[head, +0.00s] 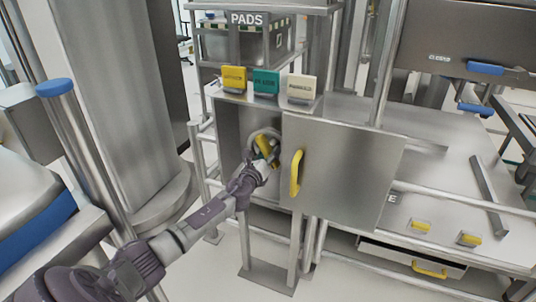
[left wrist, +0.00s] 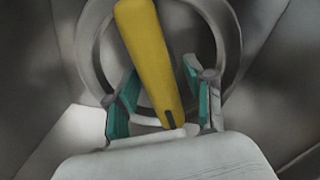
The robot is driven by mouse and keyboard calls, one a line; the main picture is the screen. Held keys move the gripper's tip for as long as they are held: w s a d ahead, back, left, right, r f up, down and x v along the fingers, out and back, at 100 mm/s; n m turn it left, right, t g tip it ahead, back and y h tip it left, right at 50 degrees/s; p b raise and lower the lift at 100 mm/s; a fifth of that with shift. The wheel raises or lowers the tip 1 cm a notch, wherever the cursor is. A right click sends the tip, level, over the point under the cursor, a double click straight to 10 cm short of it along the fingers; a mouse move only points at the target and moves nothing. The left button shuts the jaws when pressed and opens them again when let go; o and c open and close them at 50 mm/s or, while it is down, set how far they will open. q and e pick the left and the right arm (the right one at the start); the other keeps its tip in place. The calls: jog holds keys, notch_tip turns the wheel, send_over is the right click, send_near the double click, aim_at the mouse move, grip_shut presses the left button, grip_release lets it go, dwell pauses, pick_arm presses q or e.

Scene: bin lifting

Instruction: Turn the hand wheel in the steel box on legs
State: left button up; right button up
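The steel box on legs (head: 229,130) stands left of centre in the head view, its front open on the left part. Inside it is the grey round hand wheel (head: 277,134) with a yellow bar (head: 264,146). My left gripper (head: 262,163) reaches into the box at the wheel. In the left wrist view the wheel rim (left wrist: 234,45) shows behind the yellow bar (left wrist: 145,50). The teal-padded fingers of the left gripper (left wrist: 162,98) stand apart on either side of the bar, with a gap at the right finger. My right gripper is not in view.
A steel door panel (head: 350,165) with a yellow handle (head: 296,172) stands right beside the opening. Yellow, teal and white tags (head: 266,82) stand on the box top. A steel bench (head: 440,150) lies to the right. A blue-capped post (head: 75,120) stands at left.

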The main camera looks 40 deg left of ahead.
pick_arm(q)
jog(key=v, duration=0.7)
jog(key=shift+s, duration=0.25)
jog(key=shift+d, duration=0.1)
dwell(2.8)
